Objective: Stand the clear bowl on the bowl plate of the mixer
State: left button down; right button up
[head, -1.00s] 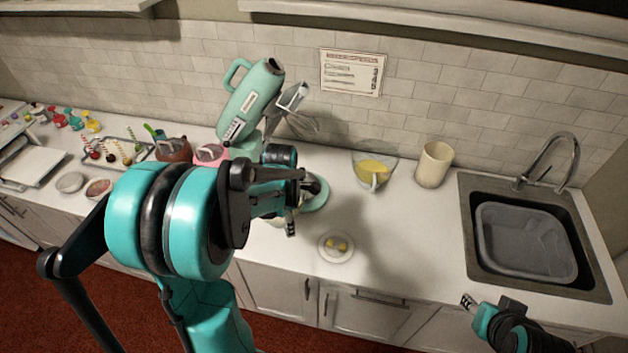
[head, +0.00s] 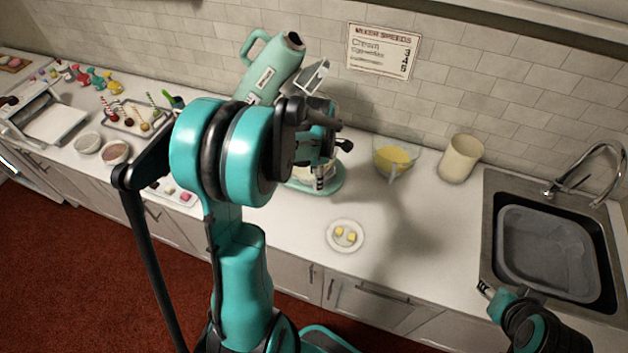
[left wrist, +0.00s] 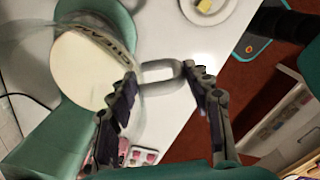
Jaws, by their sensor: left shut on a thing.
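The clear bowl (left wrist: 84,68), with pale cream inside and lettering on its wall, is at the upper left of the left wrist view. Its loop handle lies between the fingers of my left gripper (left wrist: 166,80), which is shut on it. In the head view my left gripper (head: 322,178) is at the mixer (head: 268,72), and my arm hides most of the bowl. The mixer's teal head is tilted up, with its base (head: 332,190) under the bowl. I cannot tell whether the bowl touches the plate. My right gripper (head: 485,289) is low, near the counter's front edge by the sink.
A jug of yellow liquid (head: 393,160) and a cream canister (head: 460,158) stand right of the mixer. A small plate with yellow pieces (head: 345,236) lies in front. The sink (head: 490,235) is at right. Bowls and a tray of sweets (head: 135,118) are at left.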

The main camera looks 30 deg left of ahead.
pick_arm(q)
jog(key=shift+w+a+f, duration=0.1)
jog(key=shift+w+a, duration=0.1)
jog(key=shift+w, duration=0.7)
jog(key=shift+w+a, duration=0.25)
jog(key=shift+w, duration=0.6)
jog(key=shift+w+a+f, duration=0.1)
jog(key=shift+w+a, duration=0.1)
jog(key=shift+w, duration=0.7)
jog(key=shift+w+f, duration=0.2)
jog(key=shift+f, duration=0.05)
jog(key=shift+f+b, duration=1.75)
jog(key=shift+f, duration=0.05)
jog(key=c, duration=0.6)
grip_release()
jog(key=shift+s, duration=0.1)
notch_tip(320, 180, up, 8)
jog(key=shift+f, duration=0.2)
